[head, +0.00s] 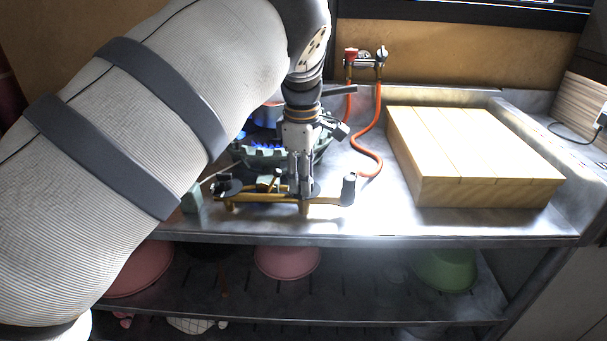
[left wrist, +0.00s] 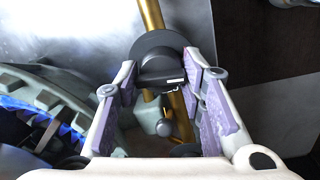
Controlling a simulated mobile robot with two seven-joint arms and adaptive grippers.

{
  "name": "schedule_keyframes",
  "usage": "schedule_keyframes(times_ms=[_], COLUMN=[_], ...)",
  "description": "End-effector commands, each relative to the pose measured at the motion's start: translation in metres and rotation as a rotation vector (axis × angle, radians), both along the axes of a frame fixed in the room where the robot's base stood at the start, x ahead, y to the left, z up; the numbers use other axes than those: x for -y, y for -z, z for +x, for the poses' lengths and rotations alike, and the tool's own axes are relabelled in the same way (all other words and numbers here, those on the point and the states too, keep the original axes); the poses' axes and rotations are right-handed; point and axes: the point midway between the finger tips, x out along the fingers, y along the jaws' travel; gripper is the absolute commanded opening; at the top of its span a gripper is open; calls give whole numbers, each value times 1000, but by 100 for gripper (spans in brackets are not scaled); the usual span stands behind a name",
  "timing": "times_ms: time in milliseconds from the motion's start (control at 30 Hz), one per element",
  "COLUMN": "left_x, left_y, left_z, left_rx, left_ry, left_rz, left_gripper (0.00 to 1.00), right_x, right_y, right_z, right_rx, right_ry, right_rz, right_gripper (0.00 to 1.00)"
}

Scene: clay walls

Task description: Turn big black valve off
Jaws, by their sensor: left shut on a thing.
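The big black valve (left wrist: 162,62) is a round dark disc with a raised bar handle, mounted on a brass gas pipe. In the left wrist view its handle sits between the fingertips of my left gripper (left wrist: 163,80), which is shut on it. In the head view my left gripper (head: 301,188) points straight down at the middle of the brass pipe (head: 270,201), and its fingers hide most of this valve. The burner (head: 262,155) behind it shows blue flames, and they also show in the left wrist view. My right gripper is not in view.
Another black knob (head: 348,190) stands at the pipe's right end, and a dark knob (head: 228,187) at its left. Orange hoses (head: 371,150) run to a wall tap. A wooden block (head: 470,155) fills the counter's right. Bowls (head: 287,262) sit on the shelf below.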

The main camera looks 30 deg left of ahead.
Motion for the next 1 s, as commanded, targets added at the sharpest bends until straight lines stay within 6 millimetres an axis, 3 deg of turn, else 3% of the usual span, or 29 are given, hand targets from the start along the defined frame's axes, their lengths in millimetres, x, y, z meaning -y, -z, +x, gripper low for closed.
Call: schedule_keyframes(times_ms=[1000], left_x=[-1], left_y=[5], left_z=[-4], left_rx=[-15], left_ry=[929], left_rz=[-9], left_gripper=[8], right_x=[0], right_y=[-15], right_z=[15], right_rx=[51], right_ry=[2], right_rz=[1], right_gripper=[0])
